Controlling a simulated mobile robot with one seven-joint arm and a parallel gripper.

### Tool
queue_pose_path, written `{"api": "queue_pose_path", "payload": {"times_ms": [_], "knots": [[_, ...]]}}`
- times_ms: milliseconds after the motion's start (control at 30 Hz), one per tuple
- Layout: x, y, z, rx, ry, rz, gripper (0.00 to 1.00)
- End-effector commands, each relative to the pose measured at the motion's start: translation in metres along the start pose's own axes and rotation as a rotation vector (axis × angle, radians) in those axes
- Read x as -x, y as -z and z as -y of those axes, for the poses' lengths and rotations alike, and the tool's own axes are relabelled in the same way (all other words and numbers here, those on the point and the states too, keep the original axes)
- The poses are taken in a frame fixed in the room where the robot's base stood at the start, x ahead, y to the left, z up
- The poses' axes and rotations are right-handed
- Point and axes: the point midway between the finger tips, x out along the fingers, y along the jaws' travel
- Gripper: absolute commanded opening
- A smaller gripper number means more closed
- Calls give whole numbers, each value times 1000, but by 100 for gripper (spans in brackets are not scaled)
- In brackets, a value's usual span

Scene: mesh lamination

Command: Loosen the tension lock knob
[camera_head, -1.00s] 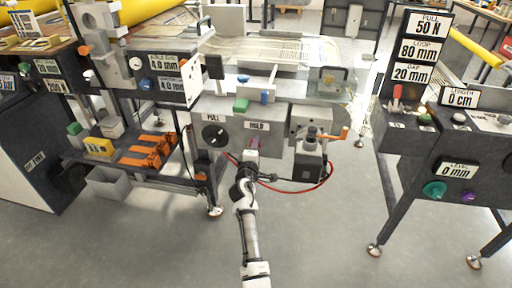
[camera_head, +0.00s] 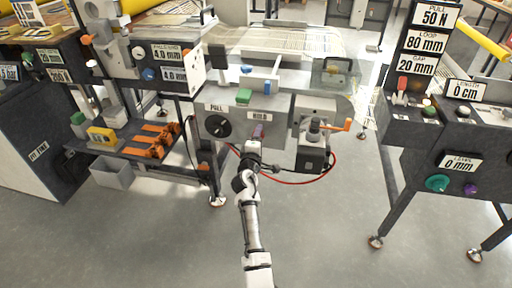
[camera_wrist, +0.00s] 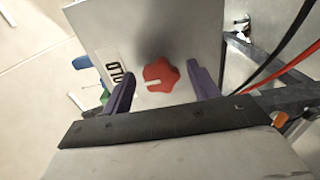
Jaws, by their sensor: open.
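A red lobed knob (camera_wrist: 161,75) with a pale slot sits on a grey panel (camera_wrist: 150,25), beside a HOLD label (camera_wrist: 115,68), in the wrist view. My gripper (camera_wrist: 161,69) is open. Its two purple fingers stand on either side of the knob, with a visible gap on each side. In the head view my gripper (camera_head: 258,131) is at the front of the grey box (camera_head: 240,137), just under the HOLD label (camera_head: 260,115). It hides the knob there.
A black PULL dial (camera_head: 217,126) is left of my gripper. A grey unit with an orange handle (camera_head: 335,126) and a red cable (camera_head: 290,184) are to the right. A console (camera_head: 420,128) stands farther right. The floor in front is clear.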

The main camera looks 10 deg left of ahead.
Motion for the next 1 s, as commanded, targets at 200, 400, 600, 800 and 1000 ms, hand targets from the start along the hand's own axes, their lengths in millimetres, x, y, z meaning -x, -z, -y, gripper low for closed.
{"api": "queue_pose_path", "payload": {"times_ms": [200,400,600,800,1000], "knots": [[34,0,2,-2,2,0,60],[79,0,3,-1,2,-1,60],[115,0,2,0,2,-1,60],[133,0,1,-1,1,-1,60],[135,0,0,0,1,0,60]]}}
